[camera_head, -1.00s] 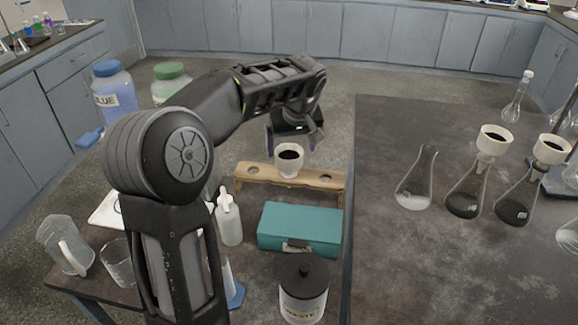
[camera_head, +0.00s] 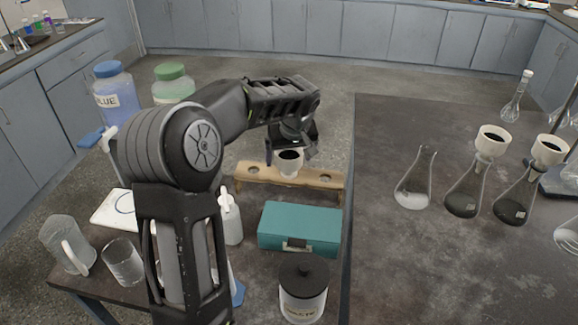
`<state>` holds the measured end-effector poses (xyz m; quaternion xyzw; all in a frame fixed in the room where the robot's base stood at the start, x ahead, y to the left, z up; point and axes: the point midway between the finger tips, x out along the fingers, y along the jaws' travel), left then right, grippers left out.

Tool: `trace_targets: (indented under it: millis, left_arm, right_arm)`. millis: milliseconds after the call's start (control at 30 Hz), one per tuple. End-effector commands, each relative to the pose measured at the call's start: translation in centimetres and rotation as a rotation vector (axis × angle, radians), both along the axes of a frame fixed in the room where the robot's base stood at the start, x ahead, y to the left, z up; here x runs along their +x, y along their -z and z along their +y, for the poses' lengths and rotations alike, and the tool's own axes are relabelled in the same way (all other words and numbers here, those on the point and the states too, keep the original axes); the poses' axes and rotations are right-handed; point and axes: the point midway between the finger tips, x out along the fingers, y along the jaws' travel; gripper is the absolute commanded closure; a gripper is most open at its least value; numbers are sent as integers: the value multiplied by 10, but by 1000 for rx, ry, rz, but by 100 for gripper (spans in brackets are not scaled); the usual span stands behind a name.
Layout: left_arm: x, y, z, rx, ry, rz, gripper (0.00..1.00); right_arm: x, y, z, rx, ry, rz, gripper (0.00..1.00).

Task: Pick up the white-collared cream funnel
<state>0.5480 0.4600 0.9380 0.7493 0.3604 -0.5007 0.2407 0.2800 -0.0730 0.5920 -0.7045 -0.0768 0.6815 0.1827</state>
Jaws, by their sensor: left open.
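Two more cream funnels sit in flask mouths on the right table, a left one (camera_head: 491,141) and a right one (camera_head: 549,150). I cannot make out a separate white collar on any of them. My right gripper is not in view.
A teal box (camera_head: 300,228) and a black-lidded waste jar (camera_head: 303,290) stand before the rack. A wash bottle (camera_head: 231,220) is beside my left arm.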

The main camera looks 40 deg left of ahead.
Motion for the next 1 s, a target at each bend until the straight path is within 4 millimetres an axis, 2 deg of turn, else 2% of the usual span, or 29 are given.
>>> trace_targets:
  millis: [267,1000]
  left_arm:
    - [0,0,0,0,0,0,13]
    - [0,0,0,0,0,0,74]
  right_arm:
    - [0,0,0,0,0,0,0]
    - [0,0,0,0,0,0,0]
